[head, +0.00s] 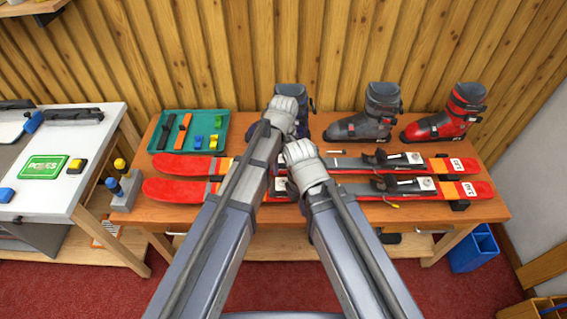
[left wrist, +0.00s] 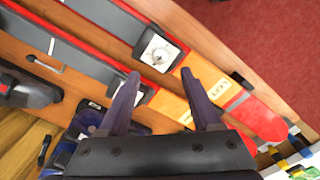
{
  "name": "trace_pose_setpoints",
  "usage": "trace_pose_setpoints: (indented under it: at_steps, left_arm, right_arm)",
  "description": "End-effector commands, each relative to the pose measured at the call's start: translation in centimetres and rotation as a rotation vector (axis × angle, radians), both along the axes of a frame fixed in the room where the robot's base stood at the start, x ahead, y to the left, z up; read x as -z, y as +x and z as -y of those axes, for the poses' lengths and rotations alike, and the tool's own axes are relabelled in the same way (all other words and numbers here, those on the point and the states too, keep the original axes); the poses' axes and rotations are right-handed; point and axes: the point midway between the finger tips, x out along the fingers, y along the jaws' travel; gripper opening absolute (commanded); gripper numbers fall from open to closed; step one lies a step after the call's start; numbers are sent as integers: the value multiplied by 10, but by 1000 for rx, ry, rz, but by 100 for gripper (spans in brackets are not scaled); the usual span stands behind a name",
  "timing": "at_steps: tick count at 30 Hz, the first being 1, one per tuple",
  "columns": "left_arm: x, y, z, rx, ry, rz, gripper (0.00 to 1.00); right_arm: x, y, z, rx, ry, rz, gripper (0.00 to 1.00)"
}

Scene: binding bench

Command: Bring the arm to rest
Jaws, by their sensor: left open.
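My left gripper (left wrist: 160,78) shows in the left wrist view with its two dark fingers spread and nothing between them. It is above the bench near the skis and a blue boot (left wrist: 92,118). In the head view my left arm reaches over the middle of the bench, and its wrist largely hides the gripper. My right arm reaches in beside it, its wrist close to the left one. My right gripper's jaws are hidden behind that wrist.
Two red-tipped skis (head: 180,190) lie across the wooden bench (head: 490,210). A grey boot (head: 362,125) and a red boot (head: 445,122) stand behind them. A green tray (head: 222,122) holds tools and small coloured pieces. A white side table (head: 45,190) stands left; a blue bin (head: 474,250) is right.

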Motion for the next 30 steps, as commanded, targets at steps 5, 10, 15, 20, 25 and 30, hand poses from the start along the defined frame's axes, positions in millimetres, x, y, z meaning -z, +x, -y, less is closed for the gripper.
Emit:
trace_pose_setpoints:
  at_steps: [5, 10, 15, 20, 25, 30]
  left_arm:
    - [0, 0, 0, 0, 0, 0, 65]
    - [0, 0, 0, 0, 0, 0, 65]
    - [0, -1, -3, 5, 0, 0, 65]
    - [0, -20, -40, 113, -2, 13, 65]
    - [0, -48, -93, 312, 0, 33, 65]
    - [0, -68, -126, 456, 6, 49, 65]
  right_arm:
    - [0, 0, 0, 0, 0, 0, 0]
    - [0, 0, 0, 0, 0, 0, 0]
    - [0, 0, 0, 0, 0, 0, 0]
    - [0, 0, 0, 0, 0, 0, 0]
    - [0, 0, 0, 0, 0, 0, 0]
    - [0, 0, 0, 0, 0, 0, 0]
